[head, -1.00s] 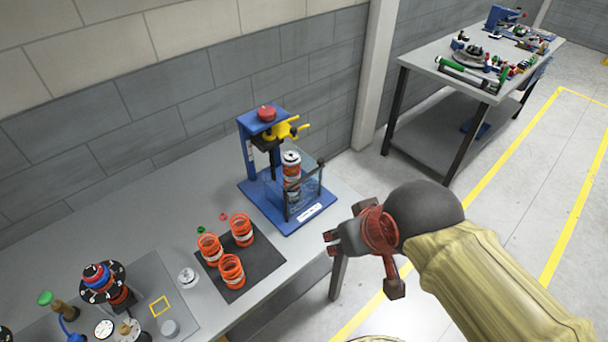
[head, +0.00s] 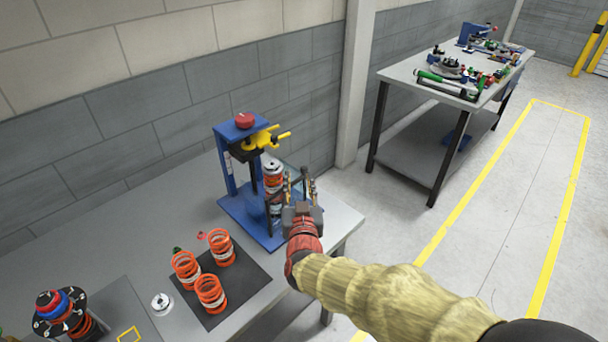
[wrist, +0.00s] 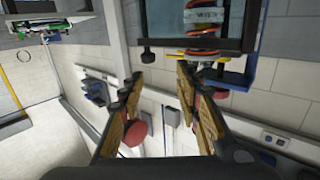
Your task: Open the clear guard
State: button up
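The blue press fixture (head: 230,190) stands on the grey workbench, with a red knob (head: 244,120) on top and a yellow clamp handle (head: 258,139). Its clear guard, with a dark frame (head: 268,212), stands at the front around an orange and white coil part (head: 273,178). My gripper (head: 300,180) is at the guard's right side and hides part of it. In the wrist view my gripper (wrist: 160,75) is open, with a gap between the fingers. The guard's clear panel (wrist: 165,20) and a dark knob (wrist: 148,56) on its frame lie just beyond the fingertips. I see no clear contact.
Several orange coils (head: 211,293) stand on a black mat (head: 240,290) in front of the fixture. A white part (head: 162,303) and a dark round stand (head: 62,315) are farther left. A second table (head: 400,73) stands at the back right. A wall runs behind the fixture.

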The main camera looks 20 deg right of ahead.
aim_at(304, 170)
jog(key=shift+m+h, duration=0.3)
jog(key=shift+h, duration=0.4)
jog(key=x, duration=0.2)
jog(key=b+x, duration=0.1)
jog(key=x, duration=0.2)
jog(key=d+f+b+x, duration=0.1)
jog(key=x, duration=0.2)
jog(key=shift+s+d+f, duration=0.15)
jog(key=shift+s, duration=0.1)
jog(key=shift+c, duration=0.3)
jog(key=c, duration=0.7)
grip_shut()
